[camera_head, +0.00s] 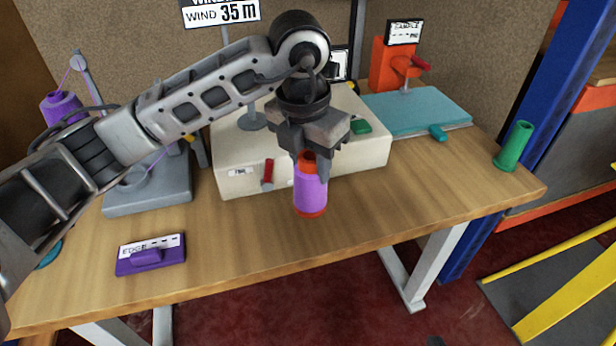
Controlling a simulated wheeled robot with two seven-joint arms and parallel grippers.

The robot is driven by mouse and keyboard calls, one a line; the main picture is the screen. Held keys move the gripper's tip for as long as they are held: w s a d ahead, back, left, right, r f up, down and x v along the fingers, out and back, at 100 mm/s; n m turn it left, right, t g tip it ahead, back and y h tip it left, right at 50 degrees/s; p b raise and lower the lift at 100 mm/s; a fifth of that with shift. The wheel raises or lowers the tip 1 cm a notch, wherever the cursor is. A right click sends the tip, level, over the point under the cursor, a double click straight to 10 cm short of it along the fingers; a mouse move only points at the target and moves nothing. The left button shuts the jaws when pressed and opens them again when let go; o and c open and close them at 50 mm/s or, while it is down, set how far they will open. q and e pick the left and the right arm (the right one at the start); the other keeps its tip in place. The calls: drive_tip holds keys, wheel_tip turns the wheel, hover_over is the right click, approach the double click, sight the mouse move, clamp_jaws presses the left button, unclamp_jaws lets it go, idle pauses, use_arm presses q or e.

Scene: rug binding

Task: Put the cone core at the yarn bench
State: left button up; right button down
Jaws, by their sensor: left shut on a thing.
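My left gripper (311,168) points down in front of the cream machine and is shut on the top of an orange core wound with purple yarn (311,192). That core is upright; its orange top shows between the fingers and its orange rim at the bottom. I cannot tell if its base touches the wooden yarn bench (390,210) or hangs just above it. A green hollow core (514,147) stands upright near the bench's right end, apart from the gripper. My right gripper is not in view.
The cream machine (225,178) with a red lever (267,174) is right behind the held core. A purple labelled block (150,256) lies front left. A grey yarn stand (150,196) is at left, a teal mat (425,110) and orange device (385,66) behind. Bench front centre is clear.

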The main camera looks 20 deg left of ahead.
sight(309, 180)
use_arm(q)
drive_tip(key=shift+w+a+f, duration=0.2)
drive_tip(key=shift+w+f, duration=0.25)
drive_tip(key=shift+f, duration=0.2)
drive_tip(key=shift+w+a+f, duration=0.2)
drive_tip(key=shift+w+f, duration=0.25)
drive_tip(key=shift+f, duration=0.15)
wheel_tip(309, 180, down, 2)
drive_tip(key=shift+f, duration=0.25)
drive_tip(key=shift+w+f, duration=0.1)
drive_tip(key=shift+f, duration=0.2)
use_arm(e)
drive_tip(key=shift+s+f, duration=0.15)
drive_tip(key=shift+s, duration=0.1)
use_arm(q)
drive_tip(key=shift+f, duration=0.25)
drive_tip(key=o, duration=1.2)
drive_tip(key=shift+r, duration=0.1)
drive_tip(key=shift+o, duration=0.2)
